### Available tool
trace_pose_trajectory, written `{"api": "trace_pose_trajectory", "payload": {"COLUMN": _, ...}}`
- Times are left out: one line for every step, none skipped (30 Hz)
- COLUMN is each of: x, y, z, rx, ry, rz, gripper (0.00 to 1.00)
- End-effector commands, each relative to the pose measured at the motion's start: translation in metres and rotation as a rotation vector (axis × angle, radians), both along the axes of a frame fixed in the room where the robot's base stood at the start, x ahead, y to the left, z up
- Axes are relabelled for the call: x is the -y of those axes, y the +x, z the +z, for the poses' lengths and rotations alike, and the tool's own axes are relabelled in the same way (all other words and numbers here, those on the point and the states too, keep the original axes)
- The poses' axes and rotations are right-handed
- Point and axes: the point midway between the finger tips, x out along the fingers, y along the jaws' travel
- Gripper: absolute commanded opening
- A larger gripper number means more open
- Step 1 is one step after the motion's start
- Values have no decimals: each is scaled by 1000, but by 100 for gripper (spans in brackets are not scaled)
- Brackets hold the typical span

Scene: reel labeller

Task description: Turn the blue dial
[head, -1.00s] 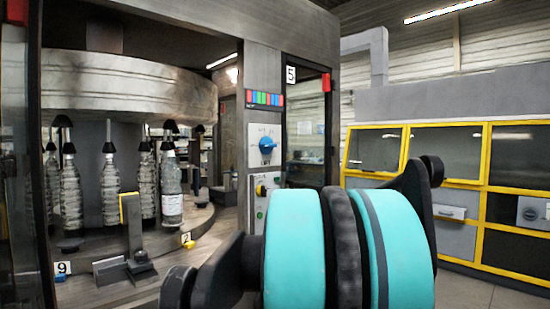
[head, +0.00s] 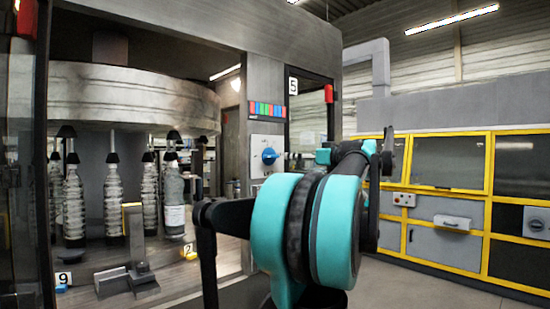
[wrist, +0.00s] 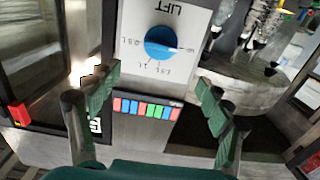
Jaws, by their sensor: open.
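The blue dial (head: 269,156) sits on a pale panel (head: 257,142) on the machine's grey column in the head view. In the wrist view, which is upside down, the blue dial (wrist: 160,43) has a light pointer mark and volume labels around it, with the word LIFT on the panel. My gripper (wrist: 156,98) is open and empty. Its two green-padded fingers stand apart on either side of the panel's line, and the dial shows between and beyond them, not touched.
A row of coloured buttons (wrist: 148,108) is on the column near the dial. Bottles (head: 174,202) hang under the large round drum (head: 135,95) at left. A glass door (head: 308,112) with a red part is right of the column. Yellow-framed cabinets (head: 440,165) stand at right.

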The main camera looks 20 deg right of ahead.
Motion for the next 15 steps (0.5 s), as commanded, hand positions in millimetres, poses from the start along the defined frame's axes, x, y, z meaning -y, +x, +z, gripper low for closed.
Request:
{"api": "trace_pose_trajectory", "payload": {"x": -5, "y": 11, "z": 0, "rx": 0, "ry": 0, "rz": 4, "gripper": 79}}
{"api": "trace_pose_trajectory", "payload": {"x": -7, "y": 16, "z": 0, "rx": 0, "ry": 0, "rz": 5, "gripper": 79}}
{"api": "trace_pose_trajectory", "payload": {"x": -10, "y": 24, "z": 0, "rx": 0, "ry": 0, "rz": 5, "gripper": 79}}
{"api": "trace_pose_trajectory", "payload": {"x": -12, "y": 29, "z": 0, "rx": -1, "ry": 0, "rz": 4, "gripper": 79}}
{"api": "trace_pose_trajectory", "payload": {"x": -14, "y": 35, "z": 0, "rx": -1, "ry": 1, "rz": 5, "gripper": 79}}
{"api": "trace_pose_trajectory", "payload": {"x": -17, "y": 43, "z": 0, "rx": -1, "ry": 1, "rz": 4, "gripper": 79}}
{"api": "trace_pose_trajectory", "payload": {"x": -19, "y": 48, "z": -1, "rx": -1, "ry": 1, "rz": 5, "gripper": 79}}
{"api": "trace_pose_trajectory", "payload": {"x": -21, "y": 54, "z": -1, "rx": -1, "ry": 1, "rz": 5, "gripper": 79}}
{"api": "trace_pose_trajectory", "payload": {"x": -24, "y": 61, "z": -1, "rx": -1, "ry": 1, "rz": 4, "gripper": 79}}
{"api": "trace_pose_trajectory", "payload": {"x": -26, "y": 67, "z": -1, "rx": -1, "ry": 1, "rz": 5, "gripper": 79}}
{"api": "trace_pose_trajectory", "payload": {"x": -28, "y": 72, "z": -1, "rx": -1, "ry": 1, "rz": 4, "gripper": 79}}
{"api": "trace_pose_trajectory", "payload": {"x": -30, "y": 79, "z": -1, "rx": -1, "ry": 1, "rz": 4, "gripper": 79}}
{"api": "trace_pose_trajectory", "payload": {"x": -32, "y": 84, "z": -1, "rx": -1, "ry": 1, "rz": 4, "gripper": 79}}
{"api": "trace_pose_trajectory", "payload": {"x": -33, "y": 89, "z": -1, "rx": -1, "ry": 1, "rz": 4, "gripper": 79}}
{"api": "trace_pose_trajectory", "payload": {"x": -36, "y": 95, "z": -1, "rx": -1, "ry": 1, "rz": 3, "gripper": 79}}
